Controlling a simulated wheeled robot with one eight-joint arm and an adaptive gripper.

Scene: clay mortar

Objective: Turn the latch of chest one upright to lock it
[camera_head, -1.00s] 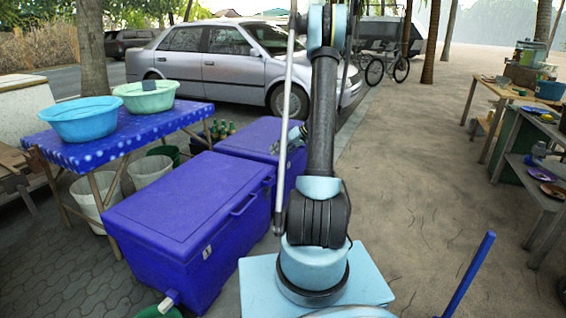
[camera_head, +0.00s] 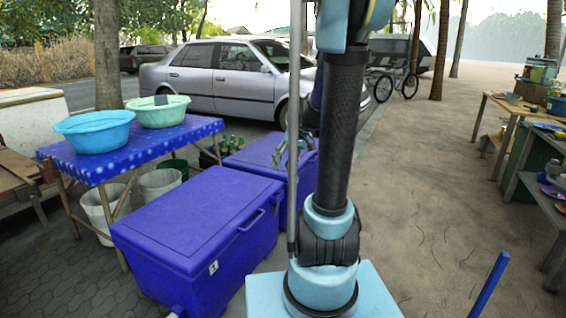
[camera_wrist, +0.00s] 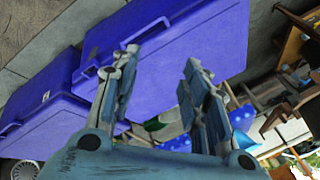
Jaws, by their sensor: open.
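Two blue chests stand on the ground: a near chest (camera_head: 190,225) and a far chest (camera_head: 262,155) behind it. Nothing marks which is chest one. A small pale fitting (camera_head: 213,267), possibly a latch, is on the near chest's front. A similar pale spot (camera_wrist: 46,97) is on the left chest in the wrist view.
A table (camera_head: 150,145) with a blue cloth holds a blue basin (camera_head: 94,132) and a green basin (camera_head: 158,111). Buckets stand under it, and bottles (camera_head: 228,146) beside the far chest. A silver car (camera_head: 225,80) is parked behind. Open ground (camera_head: 430,200) lies right of my arm.

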